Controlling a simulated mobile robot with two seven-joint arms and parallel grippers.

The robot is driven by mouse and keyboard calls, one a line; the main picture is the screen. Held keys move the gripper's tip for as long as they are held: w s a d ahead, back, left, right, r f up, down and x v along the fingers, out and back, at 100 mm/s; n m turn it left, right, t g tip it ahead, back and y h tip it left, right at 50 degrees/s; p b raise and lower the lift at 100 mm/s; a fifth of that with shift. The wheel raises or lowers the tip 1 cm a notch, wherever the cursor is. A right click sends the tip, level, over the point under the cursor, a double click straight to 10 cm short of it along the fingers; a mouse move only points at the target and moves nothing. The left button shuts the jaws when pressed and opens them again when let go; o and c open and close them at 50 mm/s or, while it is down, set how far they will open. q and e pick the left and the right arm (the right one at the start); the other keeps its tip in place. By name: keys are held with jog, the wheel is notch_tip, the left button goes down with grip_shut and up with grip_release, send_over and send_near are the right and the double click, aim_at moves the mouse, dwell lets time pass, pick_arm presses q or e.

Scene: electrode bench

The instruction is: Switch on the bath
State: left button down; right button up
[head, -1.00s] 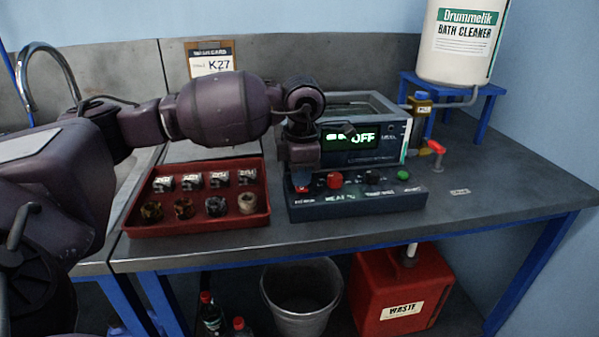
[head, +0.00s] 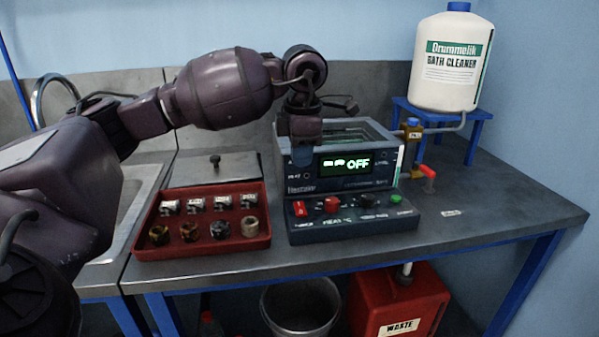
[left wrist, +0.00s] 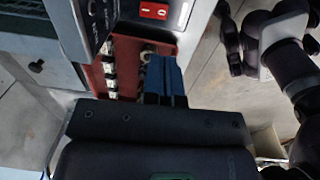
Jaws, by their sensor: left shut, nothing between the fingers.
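The bath (head: 345,135) is a grey-blue unit at the back of the bench, and its lit green display (head: 346,164) ends in "OFF". Its sloped control panel (head: 350,225) carries a red rocker switch (head: 299,208) at the left end, a red knob (head: 332,204), a dark knob (head: 367,201) and a green button (head: 396,198). The rocker also shows in the left wrist view (left wrist: 157,12), marked "I" and "0".
A red tray (head: 258,236) of jars and small labelled blocks sits left of the panel. A red-handled tap (head: 428,173) and a cleaner drum (head: 446,75) on a blue stand (head: 478,116) are to the right. The bench's front right is mostly clear.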

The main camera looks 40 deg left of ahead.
pick_arm(q)
notch_tip(320, 180, up, 2)
jog(key=shift+d+r, duration=0.15)
jog(key=shift+s, duration=0.1)
